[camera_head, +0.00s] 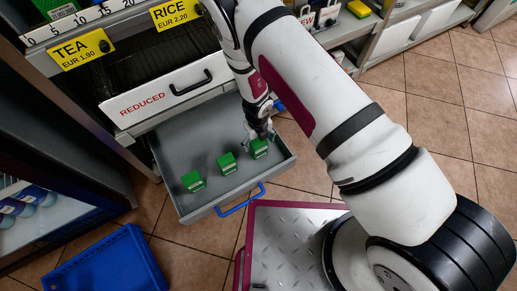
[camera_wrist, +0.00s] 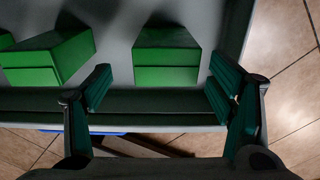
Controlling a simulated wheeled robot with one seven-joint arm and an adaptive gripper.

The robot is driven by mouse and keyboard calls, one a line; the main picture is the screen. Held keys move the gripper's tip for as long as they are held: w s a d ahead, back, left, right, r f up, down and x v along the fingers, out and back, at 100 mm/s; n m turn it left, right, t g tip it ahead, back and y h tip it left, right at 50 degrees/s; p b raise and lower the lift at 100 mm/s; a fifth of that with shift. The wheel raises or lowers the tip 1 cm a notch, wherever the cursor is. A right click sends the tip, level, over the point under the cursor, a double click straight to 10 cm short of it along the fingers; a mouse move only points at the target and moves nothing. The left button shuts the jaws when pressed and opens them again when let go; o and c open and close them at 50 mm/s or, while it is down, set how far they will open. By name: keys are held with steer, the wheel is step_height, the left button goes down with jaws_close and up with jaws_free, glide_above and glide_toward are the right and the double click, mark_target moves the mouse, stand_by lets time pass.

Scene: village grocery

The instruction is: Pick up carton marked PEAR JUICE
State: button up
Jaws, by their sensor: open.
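Three small green cartons stand in an open grey drawer (camera_head: 207,205): a left one (camera_head: 193,181), a middle one (camera_head: 227,163) and a right one (camera_head: 259,148). No lettering on them is readable, so I cannot tell which is marked PEAR JUICE. My gripper (camera_head: 258,134) is at the right carton, inside the drawer's right end. In the wrist view my gripper (camera_wrist: 160,95) is open, and the right carton (camera_wrist: 166,58) lies ahead between the fingers, apart from both. The middle carton (camera_wrist: 48,58) is left of it, close to the left finger.
The drawer has a blue handle (camera_head: 240,199) at its front. A blue crate (camera_head: 106,264) is on the floor at lower left. Tiled floor is open at right.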

steer(key=shift+w+d+f+b, duration=0.1)
steer(key=shift+w+f+b, duration=0.1)
steer(key=shift+f+b, duration=0.95)
steer(key=shift+w+d+f+b, duration=0.15)
steer(key=shift+f+b, duration=0.25)
steer(key=shift+f, duration=1.4)
steer(key=shift+a, duration=0.1)
steer(key=shift+r, duration=0.1)
steer(key=c, duration=1.5)
